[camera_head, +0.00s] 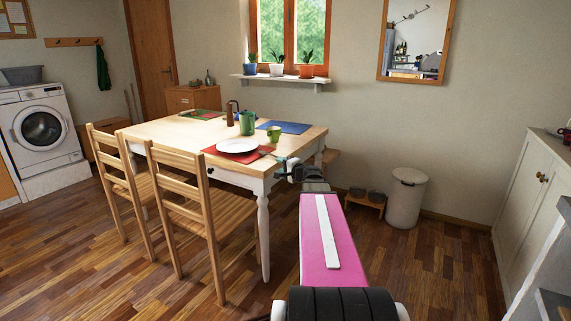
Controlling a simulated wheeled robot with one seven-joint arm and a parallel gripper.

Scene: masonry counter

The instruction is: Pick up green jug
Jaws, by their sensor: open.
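A green jug (247,123) stands upright on the wooden dining table (165,130), behind the white plate. A smaller, lighter green mug (274,134) stands to its right, nearer the table's right end. My gripper (283,165) is at the table's front right corner, in front of the mug and apart from the jug. It is open, and nothing shows between its fingers. The fingers are small and dark in this view.
A white plate (237,146) lies on a red placemat in front of the jug. A brown bottle-like item (229,114) stands left of the jug. A blue placemat (287,128) lies behind the mug. Two wooden chairs (210,215) block the table's front side.

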